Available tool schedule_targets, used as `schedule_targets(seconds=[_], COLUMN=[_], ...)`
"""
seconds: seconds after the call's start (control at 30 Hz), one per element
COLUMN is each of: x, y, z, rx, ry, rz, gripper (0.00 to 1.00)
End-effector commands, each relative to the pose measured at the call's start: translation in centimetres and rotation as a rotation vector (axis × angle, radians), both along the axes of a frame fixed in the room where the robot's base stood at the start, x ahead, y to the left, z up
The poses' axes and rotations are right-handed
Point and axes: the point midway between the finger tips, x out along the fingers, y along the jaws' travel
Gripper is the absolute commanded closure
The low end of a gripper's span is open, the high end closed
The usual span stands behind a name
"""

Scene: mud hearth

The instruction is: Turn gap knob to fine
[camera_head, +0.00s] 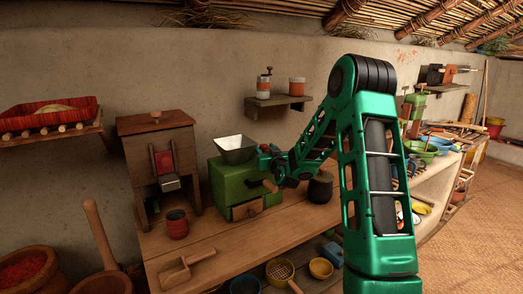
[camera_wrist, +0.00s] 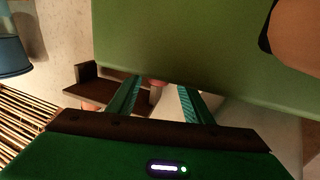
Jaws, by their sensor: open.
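The green mill (camera_head: 224,188) stands on the wooden bench, with a metal hopper (camera_head: 235,149) on top and a drawer low in front. My gripper (camera_head: 264,164) is at the mill's upper right, near the hopper's base. A brown wooden piece (camera_head: 270,186) shows just below it; I cannot tell whether it is the gap knob. The green mill side (camera_wrist: 190,40) fills the top, and a tan rounded piece with a dark edge (camera_wrist: 296,38) is at upper right. The knob's setting is not readable.
A wooden dispenser box (camera_head: 160,160), a red cup (camera_head: 177,224) and a wooden scoop (camera_head: 183,268) are left of the mill. A dark pot (camera_head: 320,187) stands close at its right. A wall shelf (camera_head: 278,104) is above. The bench front is partly clear.

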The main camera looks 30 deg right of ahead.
Motion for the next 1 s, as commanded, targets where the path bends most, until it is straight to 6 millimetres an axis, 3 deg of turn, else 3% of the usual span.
schedule_targets(seconds=[0.2, 0.4, 1.0], x=[-4.1, -6.6, -7.4], y=[1.1, 1.8, 2.1], z=[0.0, 0.0, 0.0], rx=[0.000, 0.001, 0.000], ry=[0.002, 0.001, 0.000], rz=[0.000, 0.001, 0.001], gripper=[0.54, 0.54, 0.54])
